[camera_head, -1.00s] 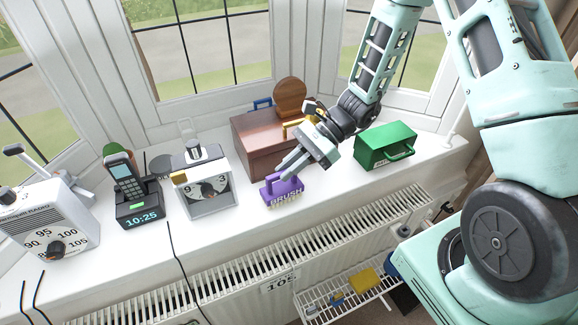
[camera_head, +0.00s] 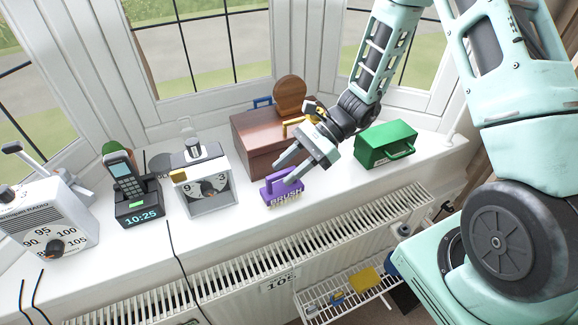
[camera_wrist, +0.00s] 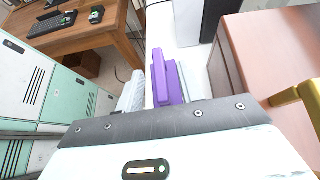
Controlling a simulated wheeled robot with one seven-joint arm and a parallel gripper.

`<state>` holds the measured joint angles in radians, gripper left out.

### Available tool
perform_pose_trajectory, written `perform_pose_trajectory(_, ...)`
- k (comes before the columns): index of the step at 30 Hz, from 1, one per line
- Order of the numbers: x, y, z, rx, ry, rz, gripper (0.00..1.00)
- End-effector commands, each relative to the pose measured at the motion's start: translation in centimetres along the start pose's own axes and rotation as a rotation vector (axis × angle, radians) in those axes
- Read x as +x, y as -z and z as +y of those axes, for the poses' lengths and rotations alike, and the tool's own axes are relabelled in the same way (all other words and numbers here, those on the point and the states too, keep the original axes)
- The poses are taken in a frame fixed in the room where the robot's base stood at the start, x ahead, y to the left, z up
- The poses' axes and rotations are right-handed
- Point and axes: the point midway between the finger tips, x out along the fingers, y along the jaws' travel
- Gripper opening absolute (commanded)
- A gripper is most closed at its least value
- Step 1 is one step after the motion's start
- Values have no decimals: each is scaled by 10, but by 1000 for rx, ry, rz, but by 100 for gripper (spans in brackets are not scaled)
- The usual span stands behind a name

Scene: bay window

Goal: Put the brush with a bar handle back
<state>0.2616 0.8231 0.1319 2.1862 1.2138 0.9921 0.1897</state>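In the wrist view the purple brush (camera_wrist: 168,82) shows beyond the grey edge of my gripper body. My gripper (camera_head: 282,172) reaches down from the upper right, its two fingers spread apart at the brush's handle. The near finger overlaps the handle in the head view; I cannot tell if it touches.
A brown wooden box (camera_head: 262,158) with a yellow handle stands close behind the brush. A wire rack (camera_head: 345,290) hangs below, by the radiator (camera_head: 240,262). Sill space right of the brush is clear.

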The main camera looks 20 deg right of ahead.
Motion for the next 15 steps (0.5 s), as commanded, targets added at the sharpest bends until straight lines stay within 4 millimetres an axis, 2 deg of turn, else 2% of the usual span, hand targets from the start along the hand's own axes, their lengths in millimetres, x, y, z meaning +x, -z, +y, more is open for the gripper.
perform_pose_trajectory(5,-2,0,0,0,1,1,38)
perform_pose_trajectory(8,-11,1,-1,-3,3,1,38)
perform_pose_trajectory(11,-28,2,-1,-2,6,3,38)
perform_pose_trajectory(15,-60,2,-1,-3,6,4,38)
